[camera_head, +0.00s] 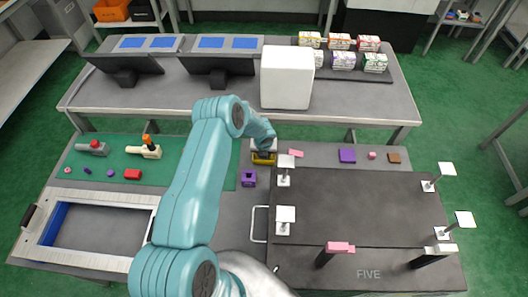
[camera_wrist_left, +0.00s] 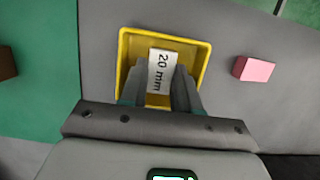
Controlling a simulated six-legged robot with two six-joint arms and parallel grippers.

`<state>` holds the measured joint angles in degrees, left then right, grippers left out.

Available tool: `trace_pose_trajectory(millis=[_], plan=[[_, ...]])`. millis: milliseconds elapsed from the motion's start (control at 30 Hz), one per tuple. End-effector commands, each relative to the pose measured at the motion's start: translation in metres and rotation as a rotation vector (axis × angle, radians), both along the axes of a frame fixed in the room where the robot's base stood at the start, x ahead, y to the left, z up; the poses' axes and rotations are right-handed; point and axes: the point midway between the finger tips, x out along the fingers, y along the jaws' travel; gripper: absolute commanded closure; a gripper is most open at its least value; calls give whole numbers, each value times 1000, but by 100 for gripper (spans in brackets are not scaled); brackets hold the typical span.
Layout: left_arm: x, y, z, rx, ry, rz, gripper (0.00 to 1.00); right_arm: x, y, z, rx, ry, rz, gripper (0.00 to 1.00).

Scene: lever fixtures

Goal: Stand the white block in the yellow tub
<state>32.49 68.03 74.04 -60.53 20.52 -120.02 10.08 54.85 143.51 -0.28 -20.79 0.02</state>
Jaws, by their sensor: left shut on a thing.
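The yellow tub (camera_head: 263,160) stands on the near table, just right of the green mat; it also shows in the left wrist view (camera_wrist_left: 165,33). My left gripper (camera_head: 262,146) is over the tub and points down. In the left wrist view my left gripper (camera_wrist_left: 160,88) is shut on the white block (camera_wrist_left: 160,65), marked "20 mm". The block lies inside the tub's outline in that view. I cannot tell whether it touches the floor of the tub. My right gripper is not in view.
A pink block (camera_wrist_left: 254,68) lies beside the tub. A purple block (camera_head: 249,178) is in front of it. A dark panel (camera_head: 350,215) with white-topped levers is at the right. A white box (camera_head: 287,78) stands behind on the far table. The green mat (camera_head: 105,160) holds several small parts.

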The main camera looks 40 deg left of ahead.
Motion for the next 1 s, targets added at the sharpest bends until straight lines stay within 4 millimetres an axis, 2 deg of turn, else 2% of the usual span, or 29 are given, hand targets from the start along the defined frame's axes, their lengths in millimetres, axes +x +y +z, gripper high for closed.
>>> trace_pose_trajectory(millis=[100,133,200,467,600,1000], plan=[[0,0,-4,0,0,0,100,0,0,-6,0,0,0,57],[0,0,-4,0,0,0,66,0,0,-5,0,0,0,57],[0,0,-2,0,0,0,43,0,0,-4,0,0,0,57],[0,0,-2,0,0,-1,43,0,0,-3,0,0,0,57],[0,-1,7,1,-1,-1,43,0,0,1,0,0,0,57],[-19,-16,91,1,-2,-1,43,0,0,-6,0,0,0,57]])
